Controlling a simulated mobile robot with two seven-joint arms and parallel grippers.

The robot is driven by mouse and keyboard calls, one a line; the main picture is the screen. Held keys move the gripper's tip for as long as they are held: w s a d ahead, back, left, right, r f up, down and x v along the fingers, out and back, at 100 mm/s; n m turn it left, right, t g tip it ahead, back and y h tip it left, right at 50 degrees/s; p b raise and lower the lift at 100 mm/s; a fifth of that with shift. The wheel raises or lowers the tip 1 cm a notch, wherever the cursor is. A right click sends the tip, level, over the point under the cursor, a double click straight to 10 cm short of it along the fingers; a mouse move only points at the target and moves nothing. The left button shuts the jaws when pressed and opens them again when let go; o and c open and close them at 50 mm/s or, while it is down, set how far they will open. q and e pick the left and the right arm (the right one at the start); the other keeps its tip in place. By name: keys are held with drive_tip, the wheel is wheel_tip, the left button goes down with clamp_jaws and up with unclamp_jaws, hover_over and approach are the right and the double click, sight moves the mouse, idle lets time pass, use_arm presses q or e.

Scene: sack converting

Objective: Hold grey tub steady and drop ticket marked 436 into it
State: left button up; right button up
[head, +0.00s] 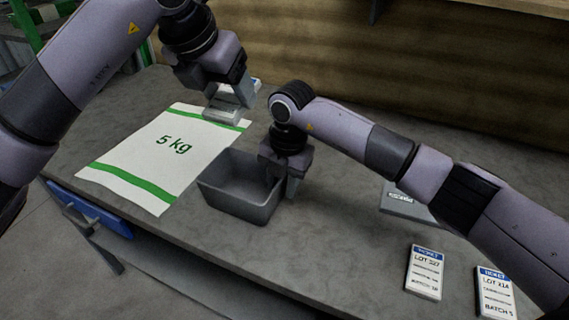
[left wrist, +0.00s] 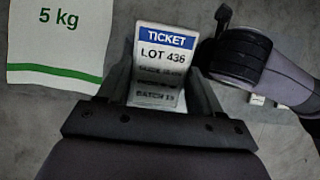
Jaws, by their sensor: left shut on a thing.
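The ticket marked LOT 436 (left wrist: 162,62) is white with a blue band. My left gripper (left wrist: 160,88) is shut on it, and its print faces the left wrist camera. In the head view my left gripper (head: 230,108) is above the table, beyond the grey tub and over the far edge of the sack. The grey tub (head: 232,208) is open-topped and stands upright on the table. My right gripper (head: 282,186) is at the tub's right end, its fingers pointing down around the wall there. Whether they press on the wall is not clear.
A white sack marked 5 kg (head: 150,165) with green bands lies flat left of the tub. Tickets LOT 327 (head: 425,272) and another lot (head: 495,295) lie at the right. A grey flat item (head: 402,203) is partly behind my right arm. The table's front edge is close below the tub.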

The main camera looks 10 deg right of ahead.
drive_tip(key=shift+a+f, duration=0.15)
drive_tip(key=shift+f, duration=1.1)
clamp_jaws()
